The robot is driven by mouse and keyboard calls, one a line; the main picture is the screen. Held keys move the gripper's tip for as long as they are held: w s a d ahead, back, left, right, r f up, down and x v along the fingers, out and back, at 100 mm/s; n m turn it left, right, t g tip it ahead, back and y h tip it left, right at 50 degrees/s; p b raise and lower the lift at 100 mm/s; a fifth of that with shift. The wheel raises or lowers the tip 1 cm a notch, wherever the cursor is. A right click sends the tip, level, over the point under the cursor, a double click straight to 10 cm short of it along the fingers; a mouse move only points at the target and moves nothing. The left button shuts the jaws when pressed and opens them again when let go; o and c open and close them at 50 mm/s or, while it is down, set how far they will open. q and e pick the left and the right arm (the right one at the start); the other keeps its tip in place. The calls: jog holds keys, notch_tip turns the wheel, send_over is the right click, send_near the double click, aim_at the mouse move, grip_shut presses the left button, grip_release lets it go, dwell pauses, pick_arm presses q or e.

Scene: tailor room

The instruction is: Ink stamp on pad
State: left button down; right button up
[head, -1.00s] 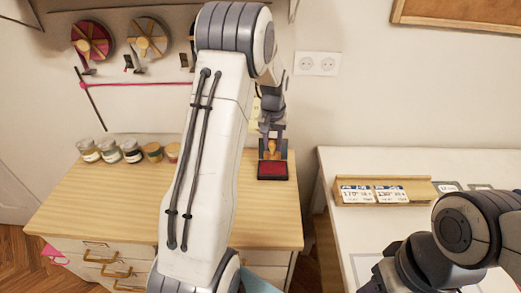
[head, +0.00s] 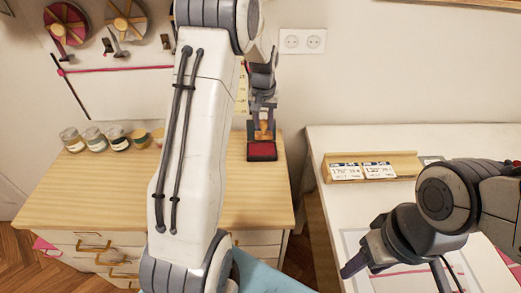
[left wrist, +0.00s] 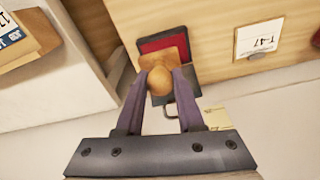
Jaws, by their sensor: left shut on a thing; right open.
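My left gripper (head: 263,122) is shut on the round wooden knob of a stamp (head: 264,130) at the right end of the wooden counter. In the left wrist view, the stamp's knob (left wrist: 160,82) sits between the two fingers, and its wooden base overlaps part of the ink pad (left wrist: 157,44). The pad (head: 262,150) is red in a dark case and lies on the counter. I cannot tell whether the stamp touches it. My right gripper (head: 356,264) is open and empty above the white table, with its fingers only partly visible.
Several jars (head: 95,139) stand at the back left of the wooden counter (head: 85,190). A wooden holder with price cards (head: 362,170) stands on the white table (head: 330,142) to the right. A gap separates the counter and table. The counter's left front is clear.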

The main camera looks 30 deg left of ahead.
pick_arm(q)
jog(key=shift+f, duration=0.1)
jog(key=shift+w+a+f+b, duration=0.25)
jog(key=shift+f+b, duration=0.35)
jog(key=shift+f, duration=0.55)
jog(key=shift+w+a+f+b, duration=0.2)
jog(key=shift+f+b, duration=0.4)
jog(key=shift+f, duration=0.55)
jog(key=shift+w+a+f+b, duration=0.25)
jog(key=shift+f+b, duration=0.35)
jog(key=shift+f, duration=0.55)
jog(key=shift+f+b, duration=0.35)
jog(key=shift+f, duration=0.25)
jog(key=shift+s+d+f, duration=0.1)
jog(key=shift+s+f, duration=0.2)
jog(key=shift+f, duration=0.25)
jog(key=shift+r, duration=0.1)
jog(key=shift+w+r+p, duration=0.1)
jog(key=shift+r+p, duration=0.35)
jog(key=shift+r, duration=0.05)
notch_tip(320, 180, up, 6)
jog(key=p, duration=0.4)
jog(key=shift+w+p, duration=0.15)
jog(key=shift+p, duration=0.2)
jog(key=shift+r, duration=0.1)
